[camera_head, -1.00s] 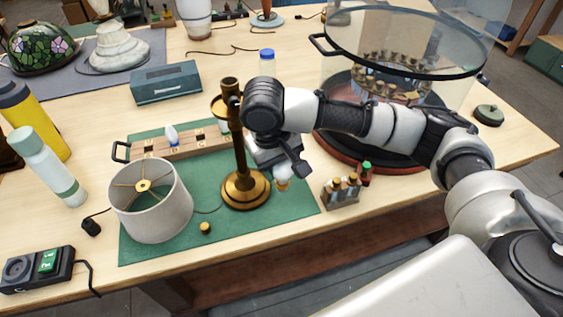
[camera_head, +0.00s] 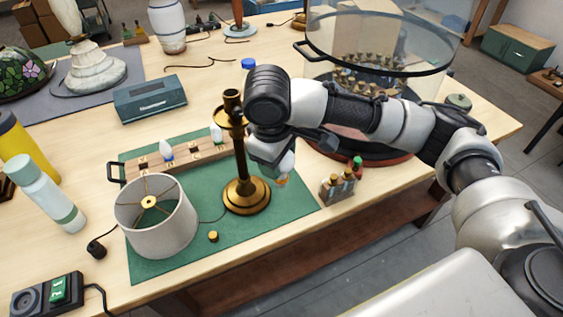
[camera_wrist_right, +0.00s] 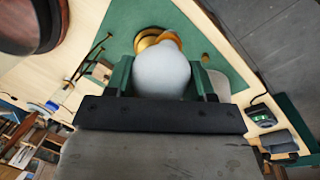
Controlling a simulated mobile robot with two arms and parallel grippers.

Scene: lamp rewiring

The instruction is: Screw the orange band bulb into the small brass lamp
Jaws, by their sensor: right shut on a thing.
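The small brass lamp (camera_head: 246,195) stands upright on the green mat, with its bare socket (camera_head: 232,97) at the top. My right gripper (camera_head: 281,172) is just right of the lamp's stem, low over the mat. It is shut on a bulb (camera_wrist_right: 160,72), a white globe between the green fingers in the right wrist view. The bulb's orange-gold end (camera_wrist_right: 157,39) points away from my wrist; in the head view only a small orange tip (camera_head: 282,182) shows below the gripper. Whether the bulb touches the mat cannot be told. My left gripper is not in view.
A lampshade (camera_head: 157,222) and a small brass knob (camera_head: 213,236) lie left of the lamp. A wooden rack (camera_head: 190,152) with white bulbs stands behind. Small bottles (camera_head: 338,187) stand right of my gripper, and a glass-walled round case (camera_head: 375,45) stands behind my arm.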

